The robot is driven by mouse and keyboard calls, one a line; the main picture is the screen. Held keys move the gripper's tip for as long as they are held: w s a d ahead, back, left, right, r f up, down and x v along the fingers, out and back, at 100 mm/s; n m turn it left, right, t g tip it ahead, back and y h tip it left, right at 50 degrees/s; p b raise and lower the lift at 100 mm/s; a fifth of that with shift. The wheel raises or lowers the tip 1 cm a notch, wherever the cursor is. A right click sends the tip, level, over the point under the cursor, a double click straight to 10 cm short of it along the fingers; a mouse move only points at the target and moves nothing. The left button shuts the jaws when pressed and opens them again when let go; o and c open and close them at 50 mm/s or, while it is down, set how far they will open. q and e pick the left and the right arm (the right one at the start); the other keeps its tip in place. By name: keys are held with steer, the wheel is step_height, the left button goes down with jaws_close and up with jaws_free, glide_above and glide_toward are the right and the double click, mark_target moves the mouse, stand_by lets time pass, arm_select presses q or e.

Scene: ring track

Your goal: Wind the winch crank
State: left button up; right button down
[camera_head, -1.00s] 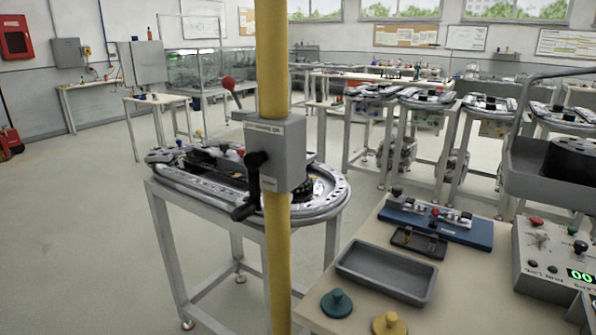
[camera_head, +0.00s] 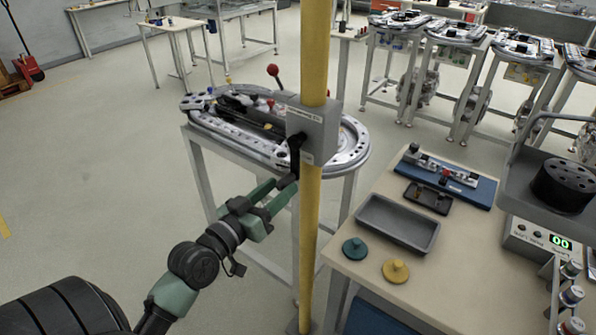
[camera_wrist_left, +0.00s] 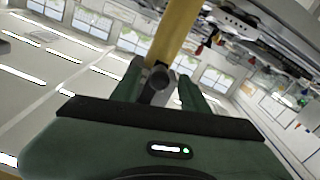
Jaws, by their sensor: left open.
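The winch crank is black (camera_head: 296,152). It sits on a grey winch box (camera_head: 318,128) fixed to a yellow post (camera_head: 313,225), and its arm hangs down with the grip at the lower end. My left gripper (camera_head: 282,190) reaches in from the lower left, its green fingers at the crank's grip. In the left wrist view the dark round end of the grip (camera_wrist_left: 158,80) shows between the two spread fingers (camera_wrist_left: 160,92). I cannot tell whether either finger touches it. The fingers partly hide the grip in the head view. My right gripper is out of view.
A ring track (camera_head: 235,133) on a metal stand is close behind the post. A bench (camera_head: 345,249) at the right holds a grey tray (camera_head: 397,240), a teal knob (camera_head: 355,249) and a yellow knob (camera_head: 396,270).

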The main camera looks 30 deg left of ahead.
mark_target(293, 177)
arm_select(q)
steer(key=w, duration=0.2)
steer(key=w+p, duration=0.1)
steer(key=w, duration=0.2)
steer(key=shift+w+d, duration=0.25)
steer(key=shift+w, duration=0.05)
jaws_close()
stand_by(1.1)
